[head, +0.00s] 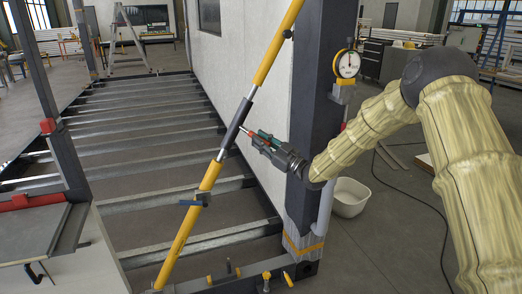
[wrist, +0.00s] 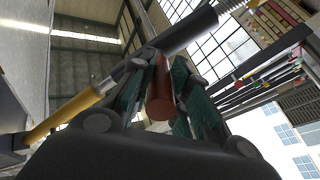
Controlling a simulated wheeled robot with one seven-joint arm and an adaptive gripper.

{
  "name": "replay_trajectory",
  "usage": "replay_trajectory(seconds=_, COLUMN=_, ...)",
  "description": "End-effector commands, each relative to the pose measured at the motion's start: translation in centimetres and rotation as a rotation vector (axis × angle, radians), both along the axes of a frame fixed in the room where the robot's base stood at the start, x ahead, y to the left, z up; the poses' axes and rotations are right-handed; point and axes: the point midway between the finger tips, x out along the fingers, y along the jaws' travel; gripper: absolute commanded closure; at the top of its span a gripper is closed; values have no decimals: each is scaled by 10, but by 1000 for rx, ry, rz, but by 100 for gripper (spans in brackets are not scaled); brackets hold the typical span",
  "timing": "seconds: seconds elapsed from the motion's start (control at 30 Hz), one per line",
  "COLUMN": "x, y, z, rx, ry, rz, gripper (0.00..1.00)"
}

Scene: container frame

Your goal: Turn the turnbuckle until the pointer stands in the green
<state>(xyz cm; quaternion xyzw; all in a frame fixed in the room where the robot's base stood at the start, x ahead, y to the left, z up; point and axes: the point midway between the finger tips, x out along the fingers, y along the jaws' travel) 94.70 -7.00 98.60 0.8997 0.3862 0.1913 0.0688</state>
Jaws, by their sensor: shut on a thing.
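The turnbuckle is a diagonal strut with yellow end tubes (head: 203,190) and a dark middle sleeve (head: 236,122); the sleeve also crosses the top of the wrist view (wrist: 186,32). A red-brown handle (wrist: 160,92) sticks out from beside the sleeve. My gripper (head: 250,138) is beside the sleeve, its fingers shut on this handle. The handle's joint with the sleeve is partly hidden by the fingers.
The dark post (head: 321,110) stands close to my forearm, with a pale wall panel (head: 225,45) behind the strut. Steel floor joists (head: 140,125) lie left. A white bucket (head: 350,198) and a cable are on the floor right. Clamps sit on the lower frame beam.

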Motion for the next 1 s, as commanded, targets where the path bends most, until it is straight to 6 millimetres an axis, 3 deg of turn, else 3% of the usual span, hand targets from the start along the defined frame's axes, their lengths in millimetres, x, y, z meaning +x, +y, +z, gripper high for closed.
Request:
replay_trajectory(seconds=0.33, x=13, y=-9, z=-4, rx=17, ry=-56, rz=92, gripper=100)
replay_trajectory(seconds=0.87, x=15, y=-10, z=-2, rx=20, ry=-66, rz=110, gripper=100)
replay_trajectory(seconds=0.9, x=15, y=-10, z=-2, rx=20, ry=-66, rz=110, gripper=80)
replay_trajectory(seconds=1.0, x=15, y=-10, z=-1, rx=20, ry=-66, rz=110, gripper=62)
